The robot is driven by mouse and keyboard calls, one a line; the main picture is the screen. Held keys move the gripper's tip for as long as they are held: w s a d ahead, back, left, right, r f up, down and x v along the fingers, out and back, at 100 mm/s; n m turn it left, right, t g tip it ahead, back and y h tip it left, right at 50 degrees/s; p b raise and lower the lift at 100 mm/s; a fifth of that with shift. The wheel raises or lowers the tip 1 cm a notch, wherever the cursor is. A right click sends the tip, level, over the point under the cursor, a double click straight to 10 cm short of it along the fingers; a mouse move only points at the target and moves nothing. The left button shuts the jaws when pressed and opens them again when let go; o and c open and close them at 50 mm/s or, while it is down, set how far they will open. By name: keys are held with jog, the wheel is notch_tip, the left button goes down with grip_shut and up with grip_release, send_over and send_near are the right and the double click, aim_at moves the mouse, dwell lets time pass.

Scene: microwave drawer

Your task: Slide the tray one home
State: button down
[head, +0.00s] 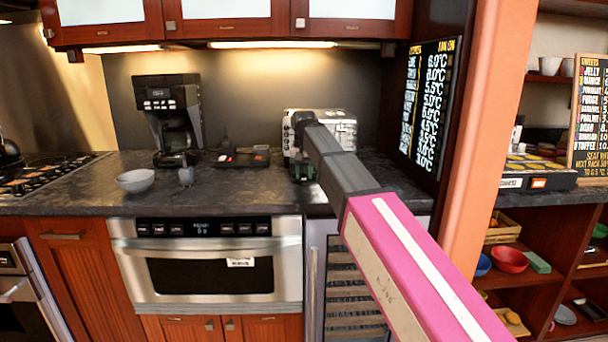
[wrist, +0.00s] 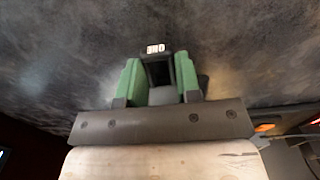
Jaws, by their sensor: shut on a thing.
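My gripper (wrist: 157,75) has two green fingers, one on each side of a small dark piece, the tray one (wrist: 158,54). A white tag on its far end reads "ONE", turned upside down in the wrist view. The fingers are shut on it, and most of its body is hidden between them. Dark mottled countertop shows around it. In the head view my gripper (head: 302,168) is low over the counter, in front of a silver appliance (head: 342,128). My arm hides part of that appliance, and the tray cannot be made out there.
A black coffee maker (head: 170,115), a white bowl (head: 135,180) and a small grey cup (head: 186,176) stand on the counter (head: 80,190) to the left. Below is a steel microwave drawer (head: 205,262), shut. An orange post (head: 490,110) rises at the right.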

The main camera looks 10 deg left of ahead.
aim_at(303, 169)
jog(key=shift+w+a, duration=0.2)
jog(key=shift+w, duration=0.5)
jog(key=shift+w, duration=0.15)
jog(key=shift+w+a, duration=0.15)
jog(key=shift+w, duration=0.5)
jog(key=shift+w+a, duration=0.15)
jog(key=shift+w, duration=0.45)
jog(key=shift+w, duration=0.1)
jog(key=shift+w+a, duration=0.25)
jog(key=shift+w, duration=0.75)
jog(key=shift+w+a, duration=0.25)
jog(key=shift+w, duration=0.7)
jog(key=shift+w, duration=0.2)
